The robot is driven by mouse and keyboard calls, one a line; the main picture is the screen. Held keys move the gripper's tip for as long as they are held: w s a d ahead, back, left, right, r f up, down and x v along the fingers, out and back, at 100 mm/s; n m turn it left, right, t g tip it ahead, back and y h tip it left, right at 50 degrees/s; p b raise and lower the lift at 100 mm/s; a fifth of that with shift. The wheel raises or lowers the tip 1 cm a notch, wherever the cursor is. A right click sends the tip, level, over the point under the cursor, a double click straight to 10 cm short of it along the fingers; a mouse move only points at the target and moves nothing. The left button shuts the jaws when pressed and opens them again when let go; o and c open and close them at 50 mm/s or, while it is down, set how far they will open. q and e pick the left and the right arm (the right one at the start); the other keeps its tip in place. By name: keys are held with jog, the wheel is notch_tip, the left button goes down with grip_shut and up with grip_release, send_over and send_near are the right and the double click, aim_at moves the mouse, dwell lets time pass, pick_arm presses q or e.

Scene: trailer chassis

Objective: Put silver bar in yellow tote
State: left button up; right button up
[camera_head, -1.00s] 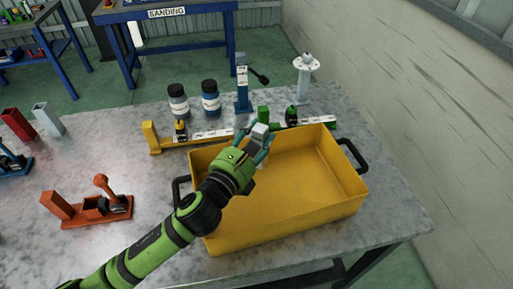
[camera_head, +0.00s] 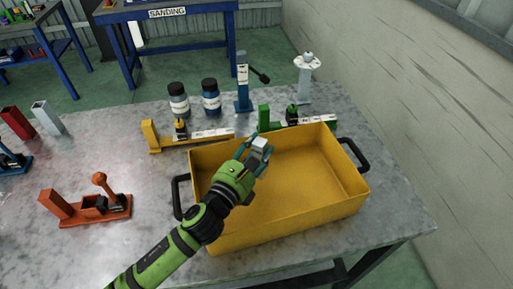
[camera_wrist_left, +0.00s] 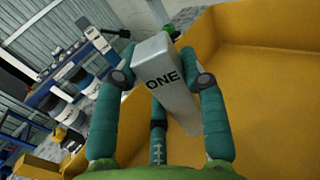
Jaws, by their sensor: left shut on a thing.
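The yellow tote (camera_head: 310,185) stands on the table at the right, its inside bare where I can see it. My left gripper (camera_head: 257,150) is over the left part of the tote and shut on the silver bar (camera_head: 260,143). My right gripper is in no view.
Behind the tote are a yellow clamp (camera_head: 152,137), a green clamp (camera_head: 265,118), a blue stand (camera_head: 243,90) and two dark bottles (camera_head: 211,97). An orange fixture (camera_head: 85,205) is at the left.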

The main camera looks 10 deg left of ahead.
pick_arm(q)
jog(key=o, duration=1.2)
jog(key=shift+f, duration=0.1)
jog(key=shift+o, duration=0.2)
jog(key=shift+r, duration=0.25)
jog(key=shift+r+p, duration=0.45)
jog(key=b+v, duration=0.1)
jog(key=v, duration=0.2)
jog(key=b+v, duration=0.1)
jog(key=v, duration=0.2)
jog(key=shift+s+a+f, duration=0.1)
jog(key=shift+s+f, duration=0.1)
jog(key=shift+s, duration=0.15)
jog(key=shift+s+a+r, duration=0.15)
jog(key=shift+s, duration=0.2)
